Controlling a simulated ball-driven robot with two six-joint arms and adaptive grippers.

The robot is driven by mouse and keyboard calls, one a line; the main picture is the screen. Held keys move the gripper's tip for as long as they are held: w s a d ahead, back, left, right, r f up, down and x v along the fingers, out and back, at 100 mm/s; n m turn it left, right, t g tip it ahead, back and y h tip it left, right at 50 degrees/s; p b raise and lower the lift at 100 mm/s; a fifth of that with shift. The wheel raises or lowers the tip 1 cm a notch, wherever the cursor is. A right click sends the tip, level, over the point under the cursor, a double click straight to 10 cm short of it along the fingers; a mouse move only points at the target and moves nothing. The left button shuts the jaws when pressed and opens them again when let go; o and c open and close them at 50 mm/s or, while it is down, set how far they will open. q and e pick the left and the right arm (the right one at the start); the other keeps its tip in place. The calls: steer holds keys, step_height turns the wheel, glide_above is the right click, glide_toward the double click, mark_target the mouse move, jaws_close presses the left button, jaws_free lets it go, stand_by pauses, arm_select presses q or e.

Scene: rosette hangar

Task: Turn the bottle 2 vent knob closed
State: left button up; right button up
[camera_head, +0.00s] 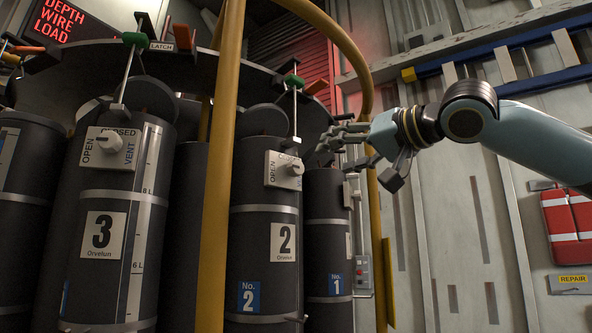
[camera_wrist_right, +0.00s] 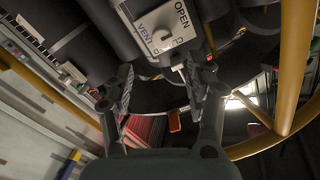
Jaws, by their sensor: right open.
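Bottle 2 (camera_head: 264,215) is a dark upright cylinder in the middle of the head view, with a white "2" label. Its vent plate (camera_head: 272,178) sits near its top, with a white vent knob (camera_head: 294,168) on the right part. The plate's OPEN lettering is on the left; the knob's exact setting is too small to tell. In the wrist view the plate (camera_wrist_right: 181,28) is at the top, beyond the fingertips. My right gripper (camera_head: 326,146) is open and empty, just right of and slightly above the knob, apart from it. Its fingers also show in the wrist view (camera_wrist_right: 163,90). My left gripper is not in view.
Bottle 3 (camera_head: 108,205), with its own vent knob, stands left; bottle 1 (camera_head: 325,235) is partly hidden at right. A yellow post (camera_head: 219,180) stands between bottles 3 and 2. Latch rods with green handles (camera_head: 294,80) rise above the bottles. A grey wall fills the right.

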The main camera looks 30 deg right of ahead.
mark_target(299, 168)
steer(key=w+p, duration=0.3)
steer(key=w+a+p, duration=0.1)
steer(key=w+p, duration=0.1)
steer(key=w, duration=0.1)
steer(key=w+p, duration=0.3)
steer(key=shift+a+r+p, duration=0.2)
steer(key=shift+a+p, duration=0.1)
steer(key=shift+p, duration=0.05)
steer(key=shift+w+f+p, duration=0.2)
steer(key=shift+w+p, duration=0.15)
steer(key=shift+w, duration=0.55)
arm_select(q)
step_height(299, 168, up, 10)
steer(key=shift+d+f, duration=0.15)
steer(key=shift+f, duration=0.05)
arm_select(e)
steer(key=shift+a, duration=0.1)
steer(key=shift+c, duration=0.4)
jaws_close()
